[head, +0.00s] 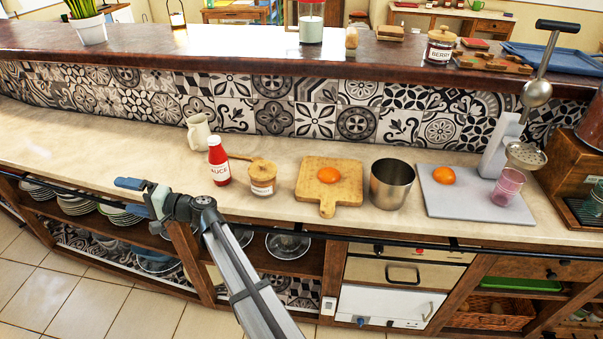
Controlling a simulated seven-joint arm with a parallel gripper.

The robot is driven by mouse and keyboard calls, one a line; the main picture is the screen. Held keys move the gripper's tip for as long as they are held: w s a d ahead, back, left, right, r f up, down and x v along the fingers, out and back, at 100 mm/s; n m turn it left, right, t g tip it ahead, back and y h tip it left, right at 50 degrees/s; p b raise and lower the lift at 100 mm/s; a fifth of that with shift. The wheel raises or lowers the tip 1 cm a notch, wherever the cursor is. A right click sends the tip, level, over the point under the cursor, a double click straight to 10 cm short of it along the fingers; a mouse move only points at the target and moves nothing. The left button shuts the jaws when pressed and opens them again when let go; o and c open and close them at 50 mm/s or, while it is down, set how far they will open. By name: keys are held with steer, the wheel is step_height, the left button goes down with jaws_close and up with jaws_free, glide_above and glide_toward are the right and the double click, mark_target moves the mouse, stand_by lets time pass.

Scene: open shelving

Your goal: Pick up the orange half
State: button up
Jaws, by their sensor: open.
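Two small orange rounded pieces are in the head view. One orange piece (328,175) lies on a wooden cutting board (312,193) with a short handle. The other orange piece (444,175) lies on a flat grey board (458,202) beside a lever juicer (518,120). I cannot tell for sure which is the orange half, as cut faces do not show clearly. My gripper (139,192) is at the left, near the counter's front edge, pointing left. It is open and empty, well apart from both orange pieces.
A steel cup (391,184) stands between the two boards. A sauce bottle (218,162), a lidded jar (262,177) and a white jug (199,134) stand left of the wooden board. A pink glass (507,187) is on the grey board's right. The counter's left stretch is clear.

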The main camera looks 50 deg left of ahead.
steer(key=w+d+r+t, duration=0.1)
steer(key=w+r+t, duration=0.1)
steer(key=w+r, duration=1.65)
steer(key=n+t+h, duration=1)
steer(key=t+h, duration=0.2)
glide_toward(330, 171)
steer(key=f, duration=0.3)
steer(key=a+f, duration=0.1)
steer(key=f, duration=0.5)
steer(key=shift+a, duration=0.2)
steer(key=shift+c, duration=0.2)
steer(key=c, duration=1.1)
